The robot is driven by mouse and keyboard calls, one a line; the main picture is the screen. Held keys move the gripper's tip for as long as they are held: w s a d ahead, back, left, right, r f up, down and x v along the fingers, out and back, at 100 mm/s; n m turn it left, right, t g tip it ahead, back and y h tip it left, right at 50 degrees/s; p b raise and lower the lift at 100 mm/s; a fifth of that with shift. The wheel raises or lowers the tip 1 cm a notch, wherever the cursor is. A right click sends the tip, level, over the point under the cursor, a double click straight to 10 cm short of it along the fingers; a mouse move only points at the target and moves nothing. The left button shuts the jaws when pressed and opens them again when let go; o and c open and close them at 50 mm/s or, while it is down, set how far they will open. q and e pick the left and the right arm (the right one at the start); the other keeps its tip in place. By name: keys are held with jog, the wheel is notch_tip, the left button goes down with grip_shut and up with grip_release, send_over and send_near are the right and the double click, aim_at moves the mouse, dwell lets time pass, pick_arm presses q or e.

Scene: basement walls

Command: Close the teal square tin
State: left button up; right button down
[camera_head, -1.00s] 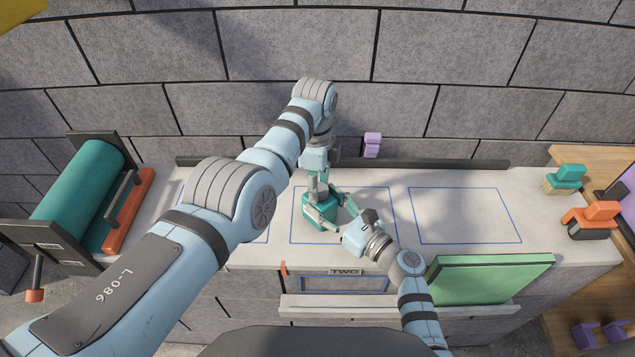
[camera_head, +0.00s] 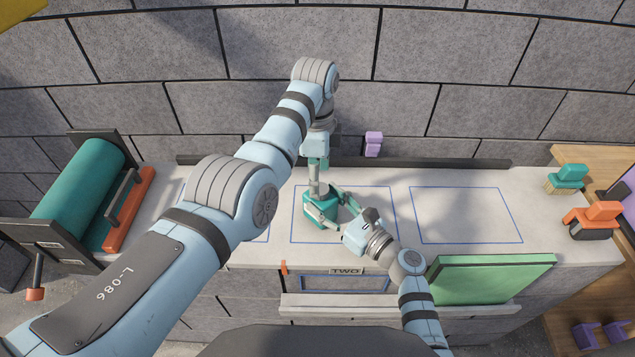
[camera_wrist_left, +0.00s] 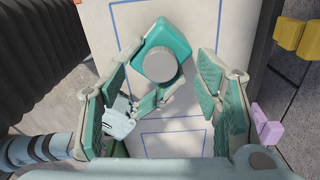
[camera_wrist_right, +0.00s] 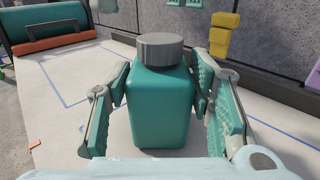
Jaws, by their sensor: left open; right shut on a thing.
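The teal square tin (camera_head: 321,212) stands upright on the counter inside a blue outline. A grey round lid (camera_wrist_right: 160,47) sits level on its top in the right wrist view; how tightly it sits I cannot tell. My right gripper (camera_wrist_right: 160,85) is shut on the tin, one finger on each side of its body. My left gripper (camera_wrist_left: 164,78) is open and points down above the tin, its fingers apart on either side of the lid in the left wrist view. The lid also shows there (camera_wrist_left: 161,64). In the head view the left fingers show only edge-on.
A teal roller rig (camera_head: 80,190) stands on the left, and a green panel (camera_head: 490,278) at the front right. A lilac object (camera_head: 373,144) is by the back ledge. Teal (camera_head: 567,178) and orange (camera_head: 592,219) objects sit at right. The right outlined area (camera_head: 466,215) is clear.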

pick_arm(q)
jog(key=shift+r, duration=0.4)
jog(key=shift+c, duration=0.3)
